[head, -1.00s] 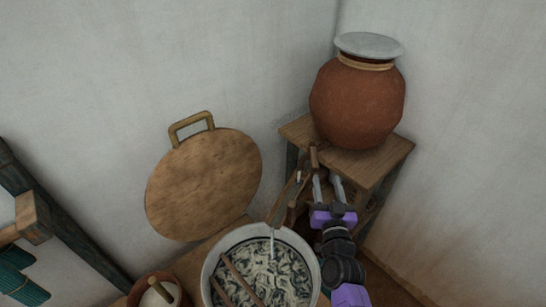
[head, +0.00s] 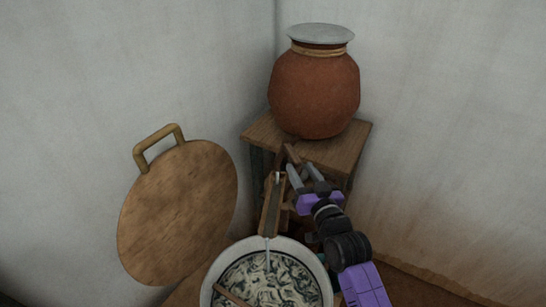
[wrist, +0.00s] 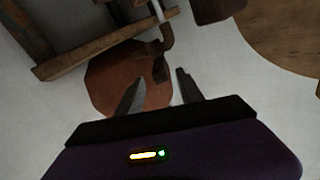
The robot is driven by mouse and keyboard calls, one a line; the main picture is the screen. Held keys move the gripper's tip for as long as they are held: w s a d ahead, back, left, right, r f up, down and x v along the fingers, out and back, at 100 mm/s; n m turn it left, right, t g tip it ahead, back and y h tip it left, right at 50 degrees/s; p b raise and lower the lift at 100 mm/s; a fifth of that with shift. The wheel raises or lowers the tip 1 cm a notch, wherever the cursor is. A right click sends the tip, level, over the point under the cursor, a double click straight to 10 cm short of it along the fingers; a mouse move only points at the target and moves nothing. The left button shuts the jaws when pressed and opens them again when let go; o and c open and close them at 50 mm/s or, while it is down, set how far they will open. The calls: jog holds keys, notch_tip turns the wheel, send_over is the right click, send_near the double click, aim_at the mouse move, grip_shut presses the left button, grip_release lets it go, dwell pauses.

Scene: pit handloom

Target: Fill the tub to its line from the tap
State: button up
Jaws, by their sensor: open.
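The pale round tub (head: 300,246) is at the bottom of the head view, its near side cut off. It holds dark liquid with pale swirled strands, and its fill line cannot be made out. A thin pale stream (head: 268,252) drops into it from the end of a wooden trough (head: 270,205). The brown tap (head: 291,153) is at the clay pot's foot; it also shows in the wrist view (wrist: 161,62). My gripper (head: 299,174) is open and empty, fingertips just short of the tap. I cannot tell whether they touch it.
The lidded clay pot (head: 314,95) stands on a wooden stand (head: 345,145) in the wall corner. A round wooden lid (head: 180,215) with a handle leans at the left wall. A stick (head: 232,297) lies in the tub. Walls close in behind the stand.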

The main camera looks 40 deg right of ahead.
aim_at(292, 154)
jog(key=p+x, duration=0.1)
jog(key=x, duration=0.6)
jog(key=shift+w+d, duration=0.1)
jog(key=shift+w, duration=0.2)
grip_shut()
dwell(1.2)
